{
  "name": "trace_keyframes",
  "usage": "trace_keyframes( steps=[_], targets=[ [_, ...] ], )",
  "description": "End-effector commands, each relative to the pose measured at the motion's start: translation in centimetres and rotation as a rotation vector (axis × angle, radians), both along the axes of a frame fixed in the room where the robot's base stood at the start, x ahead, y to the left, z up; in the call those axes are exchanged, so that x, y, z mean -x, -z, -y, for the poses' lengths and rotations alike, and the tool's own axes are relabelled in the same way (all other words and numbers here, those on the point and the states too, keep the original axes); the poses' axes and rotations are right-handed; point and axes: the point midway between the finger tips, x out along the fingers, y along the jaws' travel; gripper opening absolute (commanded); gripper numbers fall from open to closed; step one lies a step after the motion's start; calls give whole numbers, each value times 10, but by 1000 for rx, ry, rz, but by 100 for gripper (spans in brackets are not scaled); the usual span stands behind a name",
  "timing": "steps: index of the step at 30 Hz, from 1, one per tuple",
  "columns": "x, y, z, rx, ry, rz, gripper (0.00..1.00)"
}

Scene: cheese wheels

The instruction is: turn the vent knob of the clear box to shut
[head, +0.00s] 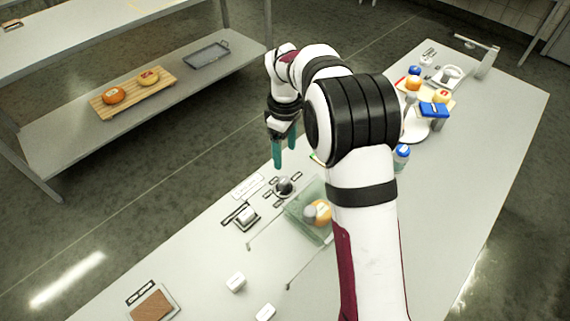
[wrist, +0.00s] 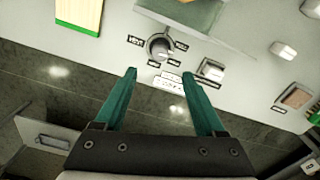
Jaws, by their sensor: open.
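The vent knob (head: 284,186) is a dark round dial with a grey grip, on the table beside the clear box (head: 291,211). An orange cheese wheel (head: 323,213) shows in the box. In the wrist view the knob (wrist: 159,47) has small black labels around it, one seeming to read VENT; the box's edge (wrist: 190,12) is above it. I cannot tell which label the knob points to. My gripper (head: 283,158) is open and empty, apart from the knob. In the wrist view its fingertips (wrist: 159,75) are either side of the knob's line, short of it.
A white switch (head: 246,215) sits left of the knob; small white blocks (head: 236,282) and a brown pad (head: 153,306) lie nearer. A blue-capped bottle (head: 401,158) and a cluttered stand are at the back right. A shelf (head: 200,95) with cheeses on a board stands across the floor gap.

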Motion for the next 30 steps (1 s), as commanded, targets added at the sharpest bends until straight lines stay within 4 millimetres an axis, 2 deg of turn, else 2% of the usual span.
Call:
trace_keyframes(
  steps=[1, 6, 9, 13, 18, 26, 30],
  targets=[
    [1, 16, 0, 1, 0, -6, 72],
    [1, 66, 1, 1, 2, -5, 72],
    [1, 90, 1, 0, 4, -4, 72],
    [1, 111, 1, 0, 3, -4, 72],
    [1, 124, 0, -1, 5, -2, 72],
    [1, 125, 1, 0, 5, -1, 72],
    [1, 125, 1, 0, 5, -1, 48]
  ],
)
